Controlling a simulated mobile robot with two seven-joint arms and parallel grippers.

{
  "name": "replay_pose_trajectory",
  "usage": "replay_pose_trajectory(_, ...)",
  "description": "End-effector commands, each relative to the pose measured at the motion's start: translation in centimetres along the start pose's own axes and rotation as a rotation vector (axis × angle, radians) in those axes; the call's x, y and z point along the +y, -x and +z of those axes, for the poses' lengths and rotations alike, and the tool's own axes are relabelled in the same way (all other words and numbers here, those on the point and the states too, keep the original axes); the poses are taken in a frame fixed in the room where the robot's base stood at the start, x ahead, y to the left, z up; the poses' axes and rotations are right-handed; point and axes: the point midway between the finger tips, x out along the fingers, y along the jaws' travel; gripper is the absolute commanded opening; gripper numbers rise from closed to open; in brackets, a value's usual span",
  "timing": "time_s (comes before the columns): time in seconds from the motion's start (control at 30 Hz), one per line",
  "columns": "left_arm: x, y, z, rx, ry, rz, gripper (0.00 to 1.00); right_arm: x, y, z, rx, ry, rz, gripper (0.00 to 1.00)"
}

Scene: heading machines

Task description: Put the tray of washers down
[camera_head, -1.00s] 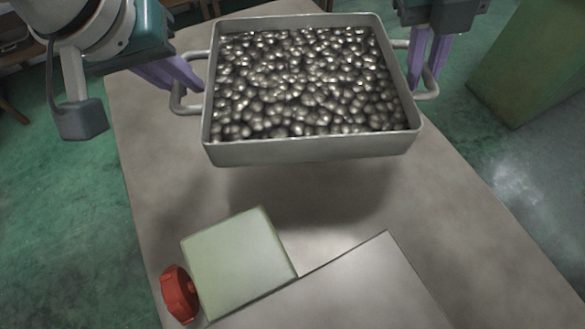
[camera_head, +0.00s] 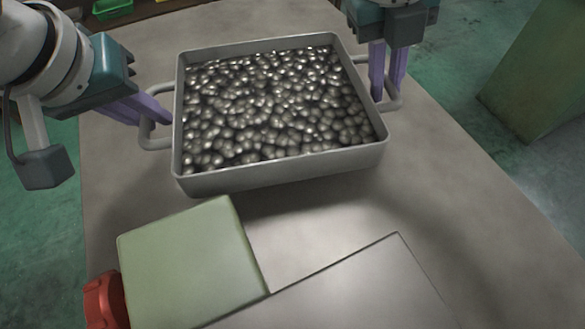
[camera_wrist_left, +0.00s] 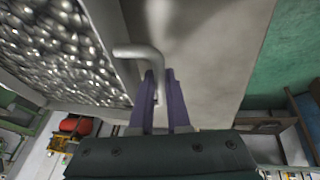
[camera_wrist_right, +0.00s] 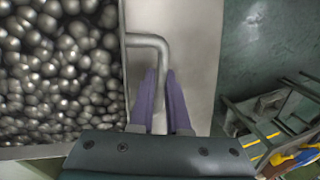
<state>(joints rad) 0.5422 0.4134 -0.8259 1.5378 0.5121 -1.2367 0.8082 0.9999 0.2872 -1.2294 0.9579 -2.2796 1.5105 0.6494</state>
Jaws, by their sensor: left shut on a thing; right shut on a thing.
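The metal tray (camera_head: 280,178) is full of shiny rounded metal pieces, the washers (camera_head: 270,105). In the head view it is over the table, with a dark shadow below its front edge; whether it touches the table I cannot tell. My left gripper (camera_head: 158,116) is shut on the tray's left handle, which shows in the left wrist view (camera_wrist_left: 140,52). My right gripper (camera_head: 385,92) is shut on the right handle, which shows in the right wrist view (camera_wrist_right: 150,42). The purple fingers of both grippers straddle the handle bars.
The grey table (camera_head: 440,170) has bare room right of the tray. In front stand a pale green block (camera_head: 190,260) with a red knob (camera_head: 103,300) and a flat grey metal surface (camera_head: 350,290). A green cabinet (camera_head: 540,75) stands at the right.

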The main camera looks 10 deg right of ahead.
Motion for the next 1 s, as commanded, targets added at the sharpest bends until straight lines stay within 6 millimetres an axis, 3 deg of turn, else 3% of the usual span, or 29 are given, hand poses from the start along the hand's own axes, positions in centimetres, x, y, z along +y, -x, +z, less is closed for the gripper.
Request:
replay_pose_trajectory(0.37,-0.2,-1.1,0.4,0.002,0.0,0.0,0.0,0.2,-1.1,0.1,-0.002,-0.001,-0.001,0.0)
replay_pose_trajectory(0.93,-0.9,-4.7,1.9,0.002,0.0,0.0,0.0,1.0,-5.0,0.1,-0.002,-0.001,-0.001,0.0)
replay_pose_trajectory(0.97,-0.9,-4.5,1.9,-0.001,0.0,-0.002,0.17,1.0,-4.8,0.0,-0.001,-0.001,-0.001,0.17)
replay_pose_trajectory(1.0,-0.9,-4.3,1.8,-0.001,0.0,-0.002,0.21,0.9,-4.7,0.0,-0.001,-0.001,-0.001,0.21)
